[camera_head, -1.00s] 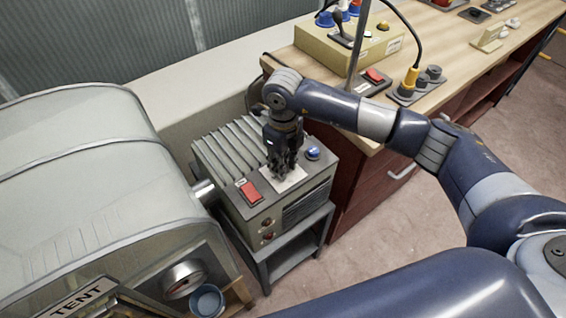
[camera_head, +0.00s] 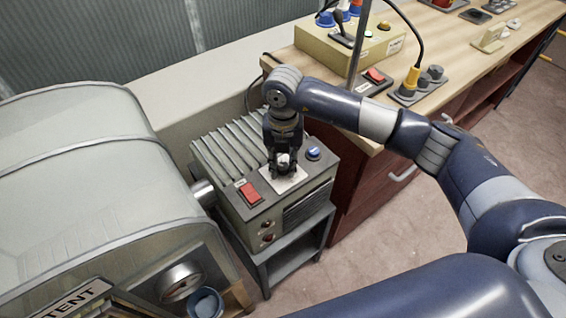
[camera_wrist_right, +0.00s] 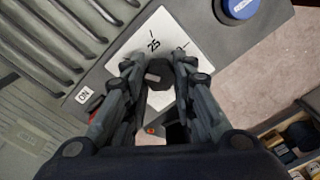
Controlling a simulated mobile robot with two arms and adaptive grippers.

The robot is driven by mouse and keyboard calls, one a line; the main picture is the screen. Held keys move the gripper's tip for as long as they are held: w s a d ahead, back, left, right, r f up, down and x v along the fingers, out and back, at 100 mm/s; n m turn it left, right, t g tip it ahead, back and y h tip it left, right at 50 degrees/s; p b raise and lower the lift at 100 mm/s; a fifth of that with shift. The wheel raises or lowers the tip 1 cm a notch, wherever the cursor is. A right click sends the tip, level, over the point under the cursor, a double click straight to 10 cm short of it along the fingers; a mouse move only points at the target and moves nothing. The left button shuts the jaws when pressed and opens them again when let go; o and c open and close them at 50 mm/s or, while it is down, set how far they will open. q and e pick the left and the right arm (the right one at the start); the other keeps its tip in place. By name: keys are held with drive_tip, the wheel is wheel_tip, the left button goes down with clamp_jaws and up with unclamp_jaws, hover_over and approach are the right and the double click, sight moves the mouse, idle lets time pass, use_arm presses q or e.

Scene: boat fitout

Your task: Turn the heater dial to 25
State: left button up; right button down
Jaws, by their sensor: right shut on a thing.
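The heater (camera_head: 247,208) is a grey box with a ribbed top, standing on a small grey stand. My right gripper (camera_head: 283,172) points down over the plate. In the wrist view the gripper (camera_wrist_right: 157,72) has its fingers on both sides of the knob, shut on it. The knob's pointer and exact setting are hard to tell. My left gripper is not in view.
A red switch (camera_head: 249,193) and a blue button (camera_head: 313,153) flank the plate on the heater top. A large grey rounded casing (camera_head: 90,190) stands at the left. A wooden workbench (camera_head: 455,62) with a yellow box (camera_head: 350,50) and sockets lies behind right.

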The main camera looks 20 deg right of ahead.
sight(283, 166)
drive_tip(key=m, duration=0.5)
drive_tip(key=shift+r+m, duration=0.1)
drive_tip(key=shift+m, duration=0.3)
drive_tip(key=m+p, duration=0.1)
drive_tip(key=m, duration=0.4)
drive_tip(key=shift+m, duration=0.3)
drive_tip(key=shift+w, duration=0.1)
drive_tip(key=c, duration=1.3)
unclamp_jaws()
drive_tip(key=shift+r, duration=0.15)
wheel_tip(283, 166, up, 12)
drive_tip(key=shift+f, duration=0.15)
